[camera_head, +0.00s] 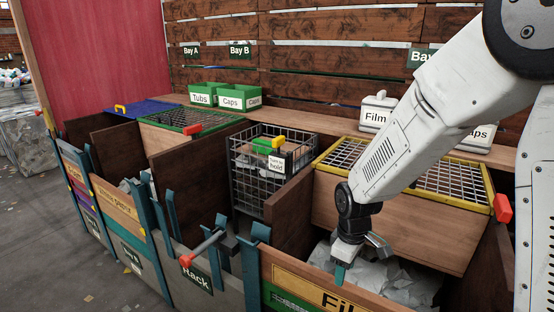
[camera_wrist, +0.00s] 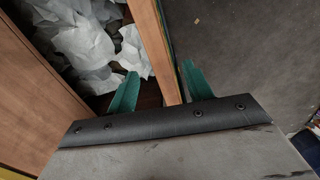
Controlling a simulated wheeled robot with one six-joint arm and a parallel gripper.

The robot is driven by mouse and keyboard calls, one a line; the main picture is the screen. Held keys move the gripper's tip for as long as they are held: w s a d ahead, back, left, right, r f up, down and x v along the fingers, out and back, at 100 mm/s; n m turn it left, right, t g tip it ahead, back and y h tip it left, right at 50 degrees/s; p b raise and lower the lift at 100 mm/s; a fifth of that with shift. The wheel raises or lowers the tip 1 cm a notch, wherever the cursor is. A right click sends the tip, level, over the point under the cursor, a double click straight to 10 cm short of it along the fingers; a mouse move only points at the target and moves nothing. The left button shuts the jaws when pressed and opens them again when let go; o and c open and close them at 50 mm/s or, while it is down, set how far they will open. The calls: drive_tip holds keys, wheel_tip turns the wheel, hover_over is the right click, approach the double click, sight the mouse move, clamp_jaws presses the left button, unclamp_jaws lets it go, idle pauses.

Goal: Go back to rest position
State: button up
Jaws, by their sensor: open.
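My gripper (camera_head: 341,270) is low at the front of the film bay in the head view, with one teal finger showing against the white crumpled film (camera_head: 395,280). In the wrist view, my gripper's two teal fingers (camera_wrist: 160,82) are spread apart with nothing held between them. The top edge of the wooden front board (camera_wrist: 150,35) appears between the fingers there. One finger is on the film side and the other on the floor side. I cannot tell whether either touches the board. White film (camera_wrist: 88,45) lies left of the fingers. My arm comes down from the upper right.
A yellow-framed mesh lid (camera_head: 450,180) is behind my gripper. Green bins (camera_head: 236,97) and white Film container (camera_head: 376,110) sit on the back ledge. Grey floor (camera_wrist: 250,60) is open in front.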

drive_tip(key=s+d+r+m, duration=0.2)
drive_tip(key=s+r, duration=0.3)
drive_tip(key=r, duration=0.3)
drive_tip(key=s+d+r+m, duration=0.2)
drive_tip(key=s+r+m, duration=0.1)
drive_tip(key=s+r, duration=0.3)
drive_tip(key=s+d+r+m, duration=0.1)
drive_tip(key=s+r+m, duration=0.1)
drive_tip(key=s, duration=0.4)
drive_tip(key=s+d+r+m+t, duration=0.1)
drive_tip(key=s+r+m, duration=0.2)
drive_tip(key=s+r, duration=0.2)
drive_tip(key=shift+s+d+r, duration=0.25)
drive_tip(key=shift+s+r, duration=0.05)
drive_tip(key=shift+s, duration=0.6)
